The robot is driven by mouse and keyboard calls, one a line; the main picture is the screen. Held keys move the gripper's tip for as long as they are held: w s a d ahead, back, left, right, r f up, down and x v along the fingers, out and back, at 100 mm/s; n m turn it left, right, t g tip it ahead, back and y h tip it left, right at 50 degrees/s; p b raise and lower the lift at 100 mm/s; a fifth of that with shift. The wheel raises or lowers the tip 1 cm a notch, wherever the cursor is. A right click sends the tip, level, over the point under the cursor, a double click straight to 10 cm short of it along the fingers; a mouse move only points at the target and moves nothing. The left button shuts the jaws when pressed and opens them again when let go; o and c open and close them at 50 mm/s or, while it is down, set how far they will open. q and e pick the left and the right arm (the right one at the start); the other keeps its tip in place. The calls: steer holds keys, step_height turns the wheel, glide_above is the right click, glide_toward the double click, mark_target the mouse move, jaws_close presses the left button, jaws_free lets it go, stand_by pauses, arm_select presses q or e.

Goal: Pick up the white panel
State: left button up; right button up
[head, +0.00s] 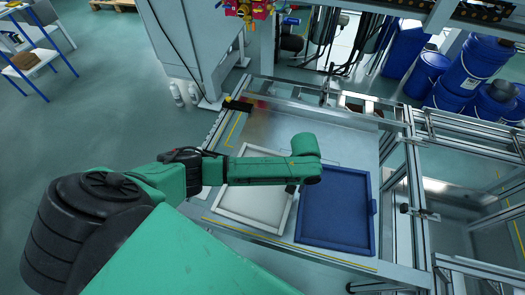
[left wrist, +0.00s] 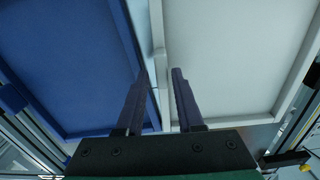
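The white panel (head: 251,205) lies flat on the metal table, a pale sheet with a raised rim. A blue panel (head: 336,214) of similar form lies beside it on the right. My left gripper (head: 292,188) is over the seam between the two panels, partly hidden by its arm. In the left wrist view the white panel (left wrist: 235,50) is on the right and the blue panel (left wrist: 65,65) on the left. My left gripper's fingers (left wrist: 162,75) are apart, one on either side of the white rim in this view. Contact cannot be told. My right gripper is not in view.
The metal table (head: 330,140) has clear room behind the panels. A metal frame (head: 420,190) runs along its right side. Blue drums (head: 475,70) stand at the back right. A grey cabinet (head: 190,40) stands behind on the left.

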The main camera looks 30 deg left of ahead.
arm_select(q)
steer(key=f, duration=0.3)
steer(key=shift+s+a+f, duration=0.1)
steer(key=shift+s+f, duration=0.05)
steer(key=shift+s, duration=0.1)
jaws_close()
steer(key=shift+w, duration=0.1)
stand_by(0.9)
